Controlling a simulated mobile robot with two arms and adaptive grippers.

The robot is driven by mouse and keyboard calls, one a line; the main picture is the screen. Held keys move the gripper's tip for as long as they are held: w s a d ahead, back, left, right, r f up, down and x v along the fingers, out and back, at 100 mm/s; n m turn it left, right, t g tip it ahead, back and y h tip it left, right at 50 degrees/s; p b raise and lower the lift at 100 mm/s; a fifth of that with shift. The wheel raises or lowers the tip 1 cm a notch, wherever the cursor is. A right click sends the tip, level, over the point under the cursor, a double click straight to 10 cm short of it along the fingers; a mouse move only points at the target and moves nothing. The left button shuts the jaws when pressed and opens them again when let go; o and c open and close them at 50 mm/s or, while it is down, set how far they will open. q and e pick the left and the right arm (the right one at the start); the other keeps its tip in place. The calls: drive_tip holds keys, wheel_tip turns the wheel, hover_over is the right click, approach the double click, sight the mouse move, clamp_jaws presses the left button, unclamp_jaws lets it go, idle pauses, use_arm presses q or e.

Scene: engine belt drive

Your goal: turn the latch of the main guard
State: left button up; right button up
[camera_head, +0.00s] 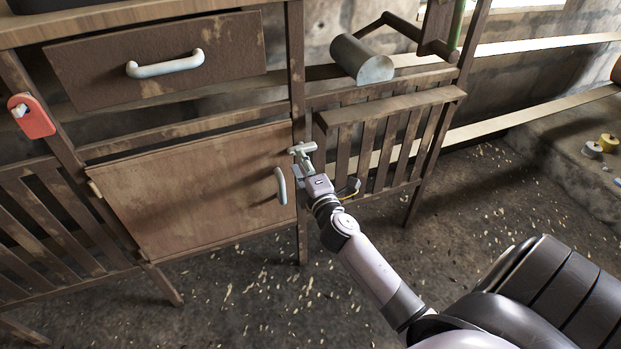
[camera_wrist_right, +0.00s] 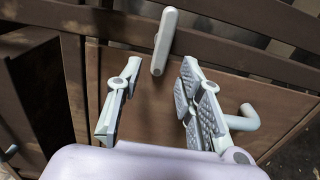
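The main guard (camera_head: 190,190) is a brown wooden panel set low in the frame. The guard also shows in the right wrist view (camera_wrist_right: 145,112). Its pale latch (camera_head: 302,148) is at the upper right edge of the panel, by the post. In the right wrist view the latch (camera_wrist_right: 165,42) is a rounded bar, nearly upright. My right gripper (camera_head: 303,168) is just below and in front of the latch. In the right wrist view my right gripper (camera_wrist_right: 160,90) has its fingers apart with nothing between them; the latch appears beyond their tips. My left gripper is not in view.
A pale curved handle (camera_head: 281,186) on the guard is close left of my right gripper; it also shows in the right wrist view (camera_wrist_right: 245,120). A drawer (camera_head: 90,75) is above. A slatted frame (camera_head: 385,140) and grey cylinder (camera_head: 362,60) are to the right.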

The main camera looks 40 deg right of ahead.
drive_tip(key=v, duration=0.9)
